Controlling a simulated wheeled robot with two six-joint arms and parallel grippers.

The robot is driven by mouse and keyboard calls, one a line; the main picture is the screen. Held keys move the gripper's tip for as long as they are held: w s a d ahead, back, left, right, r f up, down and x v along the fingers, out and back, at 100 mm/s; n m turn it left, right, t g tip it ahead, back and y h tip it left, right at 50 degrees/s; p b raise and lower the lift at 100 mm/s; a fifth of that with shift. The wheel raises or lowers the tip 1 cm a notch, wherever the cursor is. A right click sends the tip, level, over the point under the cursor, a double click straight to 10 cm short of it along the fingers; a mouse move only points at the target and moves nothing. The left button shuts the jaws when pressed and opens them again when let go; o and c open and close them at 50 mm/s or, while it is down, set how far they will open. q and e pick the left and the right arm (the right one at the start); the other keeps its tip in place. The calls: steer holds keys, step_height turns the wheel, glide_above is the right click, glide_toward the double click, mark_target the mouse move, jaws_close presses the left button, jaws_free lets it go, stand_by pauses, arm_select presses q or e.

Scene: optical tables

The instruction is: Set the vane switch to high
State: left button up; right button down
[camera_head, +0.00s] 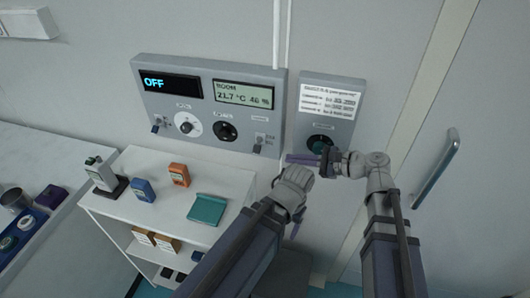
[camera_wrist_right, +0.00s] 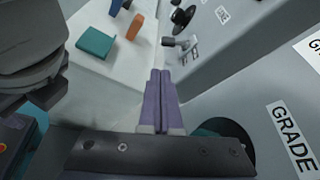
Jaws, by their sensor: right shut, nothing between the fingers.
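A small toggle switch (camera_head: 261,141) sits at the lower right of the grey wall control panel (camera_head: 205,71), under a small label too blurred to read. I take it as the vane switch. It also shows in the right wrist view (camera_wrist_right: 180,42), its lever sticking out from the panel; I cannot tell its setting. My right gripper (camera_head: 288,159) is shut and empty, to the right of and a little below the switch, apart from it. Its purple fingers (camera_wrist_right: 160,78) point toward the switch. My left gripper (camera_head: 296,228) is partly hidden by its own arm; its jaws are unclear.
A smaller panel (camera_head: 352,90) on the right has a dark knob (camera_head: 318,143), close to my right gripper. A white shelf (camera_head: 160,212) below holds a blue device (camera_head: 143,190), an orange device (camera_head: 179,174) and a teal box (camera_head: 207,209). My two arms are close together.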

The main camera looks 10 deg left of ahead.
mark_target(257, 149)
steer(key=shift+r, duration=0.15)
steer(key=b+x, duration=0.3)
steer(key=x, duration=0.7)
steer(key=shift+s+r+m+g+p, duration=0.15)
steer(key=shift+r+m+g+p, duration=0.2)
steer(key=shift+m+p, duration=0.2)
stand_by(0.6)
steer(key=m+g+p, duration=0.1)
steer(key=m, duration=0.1)
steer(key=r+m+g, duration=0.1)
steer(key=m, duration=0.1)
steer(key=s+r+m+g+p, duration=0.1)
steer(key=m, duration=0.1)
steer(key=shift+r+p, duration=0.2)
steer(key=shift+p, duration=0.1)
steer(key=shift+r, duration=0.15)
